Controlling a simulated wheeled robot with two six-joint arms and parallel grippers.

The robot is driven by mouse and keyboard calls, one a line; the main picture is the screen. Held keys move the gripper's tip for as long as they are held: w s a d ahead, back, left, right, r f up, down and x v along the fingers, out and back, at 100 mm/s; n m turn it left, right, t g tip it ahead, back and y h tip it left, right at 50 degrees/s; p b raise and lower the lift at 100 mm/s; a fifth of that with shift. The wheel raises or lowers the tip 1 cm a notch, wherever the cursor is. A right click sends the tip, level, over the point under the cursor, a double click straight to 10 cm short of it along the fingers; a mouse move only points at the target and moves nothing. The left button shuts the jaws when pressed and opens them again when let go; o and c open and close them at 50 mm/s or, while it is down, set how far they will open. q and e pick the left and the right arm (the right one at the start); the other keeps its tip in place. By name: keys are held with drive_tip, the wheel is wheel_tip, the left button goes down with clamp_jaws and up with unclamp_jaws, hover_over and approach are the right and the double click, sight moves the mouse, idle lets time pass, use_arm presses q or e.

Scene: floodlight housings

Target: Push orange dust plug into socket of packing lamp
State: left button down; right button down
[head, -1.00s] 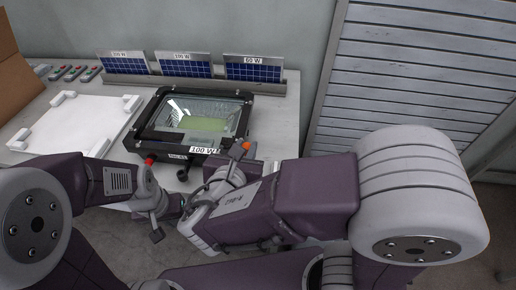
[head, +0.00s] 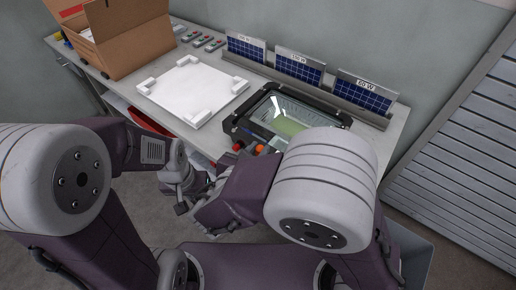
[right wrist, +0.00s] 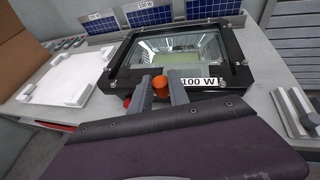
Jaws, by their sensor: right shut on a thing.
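The lamp (head: 233,124) is a black floodlight housing, lying glass-up at the front of the bench. In the right wrist view its frame (right wrist: 112,78) carries a "100 W" label. My right gripper (right wrist: 162,90) is shut on the orange dust plug (right wrist: 160,86), at the lamp's front side. The plug also shows in the head view (head: 258,149), with the fingertips mostly hidden by my arm. A red plug-like part (head: 237,146) sits left of it at the lamp's front. The socket is not visible. My left gripper (head: 181,206) hangs before the bench; its jaws are unclear.
A white packing tray (head: 192,92) with raised corner blocks lies left of the lamp. An open cardboard box (head: 130,45) stands at far left. Small solar panels (head: 298,68) stand in a rail behind the lamp. Small devices with coloured buttons (head: 204,39) lie at the back.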

drive_tip(key=shift+f+b, duration=2.25)
drive_tip(key=shift+f, duration=0.65)
drive_tip(key=shift+p, duration=0.45)
drive_tip(key=shift+f+b, duration=1.05)
drive_tip(key=shift+f, duration=0.2)
drive_tip(key=c, duration=1.2)
unclamp_jaws()
drive_tip(key=shift+o, duration=0.2)
